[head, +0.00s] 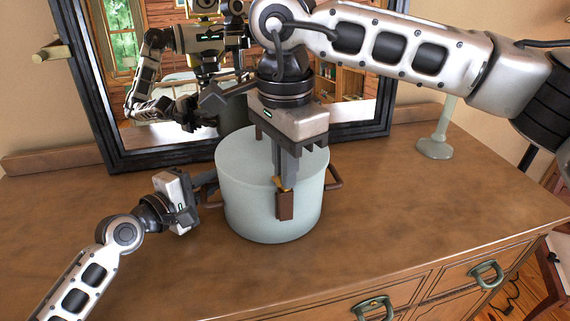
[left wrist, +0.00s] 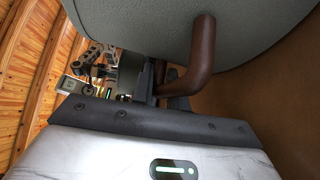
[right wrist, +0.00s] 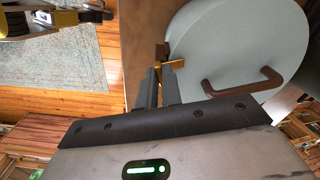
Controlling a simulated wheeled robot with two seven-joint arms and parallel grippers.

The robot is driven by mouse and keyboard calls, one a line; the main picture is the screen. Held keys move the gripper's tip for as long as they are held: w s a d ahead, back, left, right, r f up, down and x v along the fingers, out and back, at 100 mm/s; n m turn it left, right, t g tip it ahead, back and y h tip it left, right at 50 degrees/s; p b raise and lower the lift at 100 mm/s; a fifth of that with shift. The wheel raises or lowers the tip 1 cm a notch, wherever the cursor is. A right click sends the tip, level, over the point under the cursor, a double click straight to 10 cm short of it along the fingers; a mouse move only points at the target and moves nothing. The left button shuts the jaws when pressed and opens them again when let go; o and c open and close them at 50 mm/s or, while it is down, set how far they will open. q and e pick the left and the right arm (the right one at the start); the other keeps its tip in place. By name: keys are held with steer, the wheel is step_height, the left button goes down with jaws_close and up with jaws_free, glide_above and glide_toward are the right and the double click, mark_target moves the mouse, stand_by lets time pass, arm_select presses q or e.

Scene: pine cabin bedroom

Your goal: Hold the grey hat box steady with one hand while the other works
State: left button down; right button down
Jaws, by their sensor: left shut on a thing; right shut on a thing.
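The grey hat box (head: 247,212) stands upright on the dresser top (head: 400,200); it fills the upper part of the left wrist view (left wrist: 130,18) and of the right wrist view (right wrist: 235,45). My left gripper (head: 211,187) is shut on the brown handle (left wrist: 203,55) at the box's left side; its fingertips are partly hidden in the head view. My right gripper (head: 284,178) reaches down from above, shut on the small gold clasp (right wrist: 190,62) at the box's front rim. A brown tab (head: 285,206) hangs below it. Another brown handle (head: 334,178) is free on the right side.
A dark-framed mirror (head: 376,110) leans behind the box and reflects me. A pale green stand (head: 435,148) is at the back right. Drawers with green pulls (head: 374,307) are below the front edge. The dresser top is clear to the right.

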arm_select(q)
steer(key=shift+a+f, duration=0.1)
steer(key=shift+f, duration=0.2)
arm_select(e)
steer(key=shift+s+m, duration=0.1)
steer(key=shift+m, duration=1.9)
steer(key=c, duration=1.6)
jaws_free()
steer(key=shift+o, duration=0.2)
arm_select(q)
steer(key=shift+r, duration=0.1)
arm_select(e)
step_height(320, 180, up, 12)
arm_select(q)
steer(key=c, duration=1.3)
jaws_free()
